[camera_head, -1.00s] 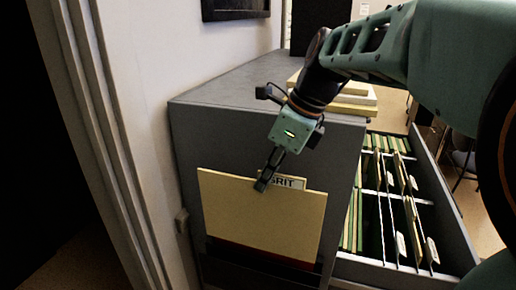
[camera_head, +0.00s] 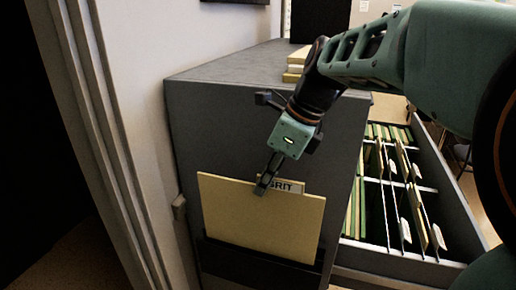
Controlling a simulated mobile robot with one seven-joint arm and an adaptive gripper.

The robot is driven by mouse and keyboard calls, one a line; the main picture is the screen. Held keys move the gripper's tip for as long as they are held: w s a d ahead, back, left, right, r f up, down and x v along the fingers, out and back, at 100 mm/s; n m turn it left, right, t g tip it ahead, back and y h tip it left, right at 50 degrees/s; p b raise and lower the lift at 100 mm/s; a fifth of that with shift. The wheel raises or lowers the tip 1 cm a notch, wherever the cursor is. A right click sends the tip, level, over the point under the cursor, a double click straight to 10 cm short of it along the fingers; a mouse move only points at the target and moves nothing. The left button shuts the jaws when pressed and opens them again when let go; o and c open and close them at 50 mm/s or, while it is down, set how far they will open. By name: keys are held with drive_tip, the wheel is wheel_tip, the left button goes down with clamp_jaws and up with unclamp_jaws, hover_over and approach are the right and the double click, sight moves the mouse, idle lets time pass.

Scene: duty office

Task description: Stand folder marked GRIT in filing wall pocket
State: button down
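The cream folder (camera_head: 258,222) with a tab marked GRIT (camera_head: 286,186) stands nearly upright, slightly tilted, against the grey side of a cabinet. My gripper (camera_head: 265,185) is above it, its fingers shut on the folder's top edge just left of the lettering; a finger covers part of the tab. A dark filing pocket (camera_head: 258,264) is on the cabinet side, directly below the visible part of the folder. The folder's lower edge meets the pocket's upper rim in the picture. I cannot tell for certain how far the folder is inside it.
The grey cabinet (camera_head: 225,72) has folders or books (camera_head: 297,66) on top. An open drawer (camera_head: 452,225) with hanging files juts out to the right. A white wall and door frame (camera_head: 118,140) stand close on the left.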

sight(263, 204)
drive_tip(key=shift+f+b, duration=3.5)
drive_tip(key=shift+f, duration=2.95)
drive_tip(key=c, duration=2.1)
unclamp_jaws()
wheel_tip(263, 204, up, 7)
drive_tip(key=p, duration=0.7)
